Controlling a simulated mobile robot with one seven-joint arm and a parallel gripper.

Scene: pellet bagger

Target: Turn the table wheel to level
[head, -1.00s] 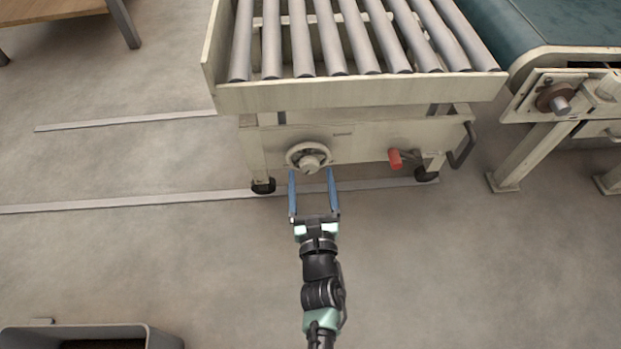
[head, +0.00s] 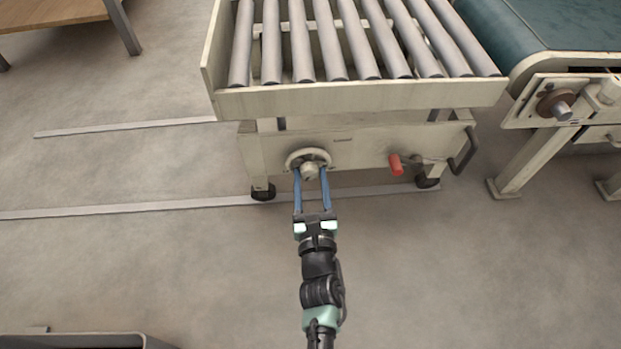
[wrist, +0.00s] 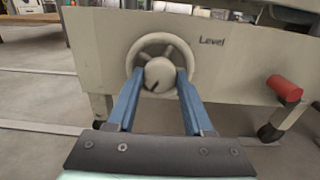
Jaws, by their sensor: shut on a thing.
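The table wheel (head: 308,156) is a pale round handwheel with spokes and a central hub, on the front panel of the roller table (head: 350,101). It also shows in the wrist view (wrist: 160,39), left of the word "Level" on the panel. A dark mark shows on its hub (wrist: 159,75). My gripper (head: 312,172) has two long blue fingers, shut on the wheel's hub, one finger on each side. In the wrist view, the fingertips (wrist: 158,78) flank the hub, and the lower part of the rim is partly hidden by them.
A red handle (head: 395,164) sticks out right of the wheel, with a dark grab bar (head: 463,151) beyond. A green conveyor (head: 550,28) stands at the right. A grey bin (head: 90,340) sits at the lower left. The floor around my arm is clear.

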